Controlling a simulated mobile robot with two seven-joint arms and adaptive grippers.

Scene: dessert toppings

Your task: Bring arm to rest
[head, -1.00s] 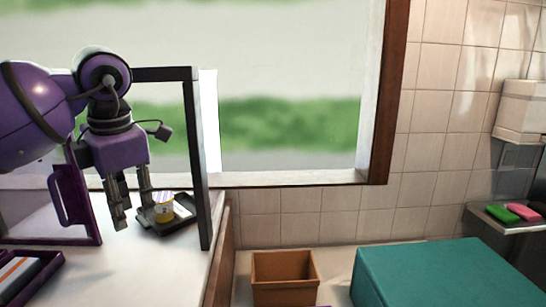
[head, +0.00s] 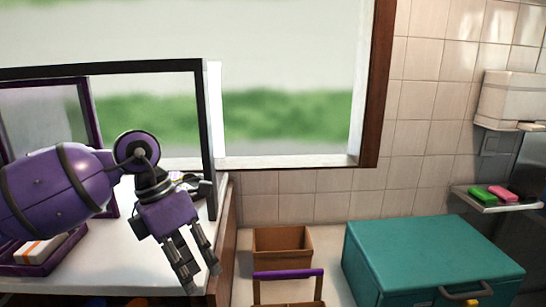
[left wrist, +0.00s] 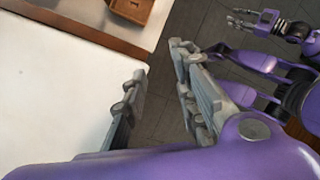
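My left gripper (head: 200,277) hangs at the front right edge of the white counter (head: 110,262), fingers pointing down, apart and empty. In the left wrist view its open fingers (left wrist: 158,62) have only the counter edge and dark floor behind them. My right gripper (left wrist: 236,18) shows small at the top right of the left wrist view, with its fingers apart and nothing visible between them. A black tray on the counter is mostly hidden behind my left wrist in the head view.
A black frame (head: 209,140) stands on the counter behind my left arm. A purple tray (head: 50,262) lies at the left. A brown box (head: 283,262) and a teal box (head: 420,250) stand to the right. Green and pink sponges (head: 493,193) lie on a shelf.

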